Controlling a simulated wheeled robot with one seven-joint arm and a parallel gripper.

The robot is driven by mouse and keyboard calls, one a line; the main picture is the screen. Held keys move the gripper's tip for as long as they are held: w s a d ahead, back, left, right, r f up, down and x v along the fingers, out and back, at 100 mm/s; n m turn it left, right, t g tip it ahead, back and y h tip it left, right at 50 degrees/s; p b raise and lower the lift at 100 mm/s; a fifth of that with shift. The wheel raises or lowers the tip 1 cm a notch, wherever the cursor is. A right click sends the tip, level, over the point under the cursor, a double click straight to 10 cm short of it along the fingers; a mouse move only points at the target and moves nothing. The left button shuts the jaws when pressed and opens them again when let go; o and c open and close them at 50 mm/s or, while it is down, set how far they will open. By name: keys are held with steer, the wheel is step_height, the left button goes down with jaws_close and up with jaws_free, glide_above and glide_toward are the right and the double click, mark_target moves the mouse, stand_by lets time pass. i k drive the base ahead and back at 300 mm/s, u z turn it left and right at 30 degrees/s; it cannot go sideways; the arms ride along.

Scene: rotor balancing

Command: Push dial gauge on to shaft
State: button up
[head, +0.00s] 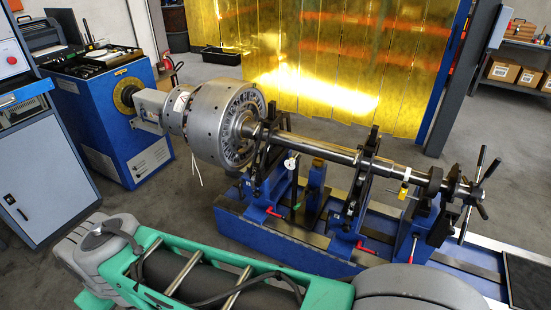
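A long steel shaft (330,153) lies across blue supports, running from the large grey rotor disc (225,125) toward a spoked hand wheel (470,193) at the right. A small dial gauge (292,162) with a pale round face sits just below the shaft, by the support nearest the disc. The picture is too small to tell whether its tip touches the shaft. My gripper is not in view; green and grey parts of my own body fill the bottom.
A blue machine bed (290,245) carries the supports, with red levers on it. A blue drive cabinet (120,120) stands left, with a grey cabinet (45,180) in front. A yellow curtain (340,60) hangs behind. A shelf with cardboard boxes (505,71) is at right.

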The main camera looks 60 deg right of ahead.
mark_target(291, 164)
steer(key=z, duration=0.6)
steer(key=i, duration=1.25)
steer(key=z, duration=0.85)
